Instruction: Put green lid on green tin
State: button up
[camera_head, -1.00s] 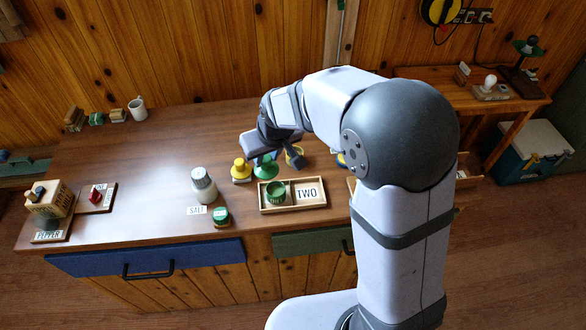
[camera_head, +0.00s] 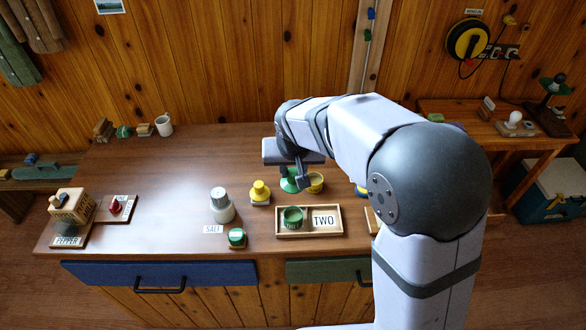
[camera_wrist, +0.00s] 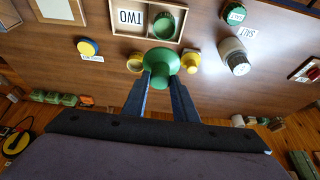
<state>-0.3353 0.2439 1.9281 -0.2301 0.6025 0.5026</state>
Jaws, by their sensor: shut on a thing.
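The green lid (camera_head: 288,184), a flared disc with a knob, is held in my gripper (camera_head: 293,173). In the wrist view the fingers of my gripper (camera_wrist: 160,86) are shut on the knob of the green lid (camera_wrist: 160,58). The lid appears to be slightly above the table, behind the tray; the exact gap is hard to tell. The green tin (camera_head: 292,220) stands upright and open in the left part of the wooden tray (camera_head: 310,236). The tin also shows in the wrist view (camera_wrist: 165,21), apart from the lid.
A yellow lid (camera_head: 260,193) is left of the held lid, and a yellow tin (camera_head: 315,183) close on its right. A salt shaker (camera_head: 221,207) and a small green-topped jar (camera_head: 237,238) stand left of the tray. The table's back left is mostly clear.

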notch_tip(320, 180, down, 12)
jog(key=b, duration=1)
jog(key=shift+f+b, duration=0.2)
jog(key=shift+b, duration=0.15)
jog(key=shift+f+b, duration=0.8)
jog(key=shift+b, duration=0.05)
dwell(4.1)
jog(key=o, duration=1.7)
jog(key=shift+o, duration=0.2)
jog(key=shift+r, duration=0.1)
